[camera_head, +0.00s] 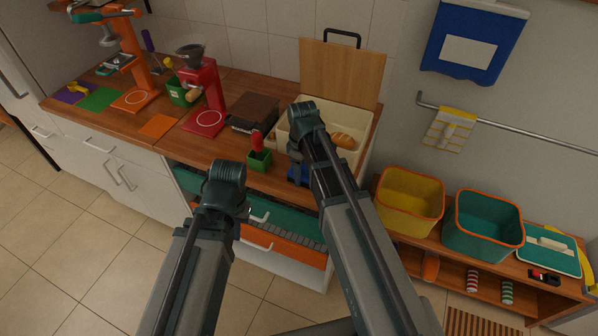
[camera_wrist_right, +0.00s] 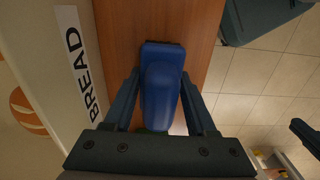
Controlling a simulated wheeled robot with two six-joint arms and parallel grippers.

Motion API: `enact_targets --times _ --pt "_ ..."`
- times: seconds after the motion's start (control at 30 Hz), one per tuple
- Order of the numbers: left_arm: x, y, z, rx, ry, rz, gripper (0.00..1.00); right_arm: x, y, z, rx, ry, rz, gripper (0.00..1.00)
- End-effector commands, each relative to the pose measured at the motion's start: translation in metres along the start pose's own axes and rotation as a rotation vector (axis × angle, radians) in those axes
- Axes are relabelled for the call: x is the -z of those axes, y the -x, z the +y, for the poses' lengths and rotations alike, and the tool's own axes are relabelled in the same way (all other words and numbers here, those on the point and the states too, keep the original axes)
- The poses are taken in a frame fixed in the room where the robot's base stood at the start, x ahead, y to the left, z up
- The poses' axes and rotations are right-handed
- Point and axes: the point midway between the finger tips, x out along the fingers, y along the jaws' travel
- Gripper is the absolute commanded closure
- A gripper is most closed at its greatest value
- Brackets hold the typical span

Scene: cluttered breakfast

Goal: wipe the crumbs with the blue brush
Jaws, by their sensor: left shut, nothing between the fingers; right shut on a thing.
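The blue brush (camera_wrist_right: 161,85) is between the fingers of my right gripper (camera_wrist_right: 160,100), which is shut on it just over the wooden counter. In the head view, part of the blue brush (camera_head: 298,174) shows beside my right gripper (camera_head: 297,153), near the counter's front edge; the arm hides the rest. My left gripper (camera_head: 238,208) is shut and empty, in front of the counter near the open green drawer; its fingertips are hard to make out. I cannot make out any crumbs in either view.
A cream bread bin (camera_head: 362,128) with a loaf (camera_head: 343,140) stands right behind the brush; its BREAD label (camera_wrist_right: 77,62) shows in the wrist view. A green pot (camera_head: 259,160) stands to the left. The green drawer (camera_head: 275,211) juts out below. Yellow (camera_head: 409,203) and teal (camera_head: 482,228) bins stand right.

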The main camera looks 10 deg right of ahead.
Motion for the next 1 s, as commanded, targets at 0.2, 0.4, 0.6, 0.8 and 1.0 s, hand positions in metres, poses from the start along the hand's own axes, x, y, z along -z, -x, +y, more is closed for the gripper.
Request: enact_targets --times 0.2,0.4,0.6,0.8,1.0 --pt "0.0 0.001 0.0 0.0 0.0 0.0 1.0 -0.018 0.001 -0.001 0.0 -0.002 -0.002 0.88" --pt "0.0 0.002 0.0 0.0 0.0 0.0 1.0 -0.031 0.002 0.0 0.0 -0.001 -0.002 0.88" --pt "0.0 0.001 0.0 0.0 0.0 0.0 1.0 -0.032 0.002 0.001 0.0 0.0 -0.001 0.88" --pt "0.0 0.0 0.0 0.0 0.0 0.0 1.0 -0.043 0.0 0.001 0.0 -0.003 -0.001 0.88" --pt "0.0 -0.001 0.0 0.0 0.0 0.0 1.0 -0.06 -0.001 0.001 0.0 -0.003 -0.001 0.88"
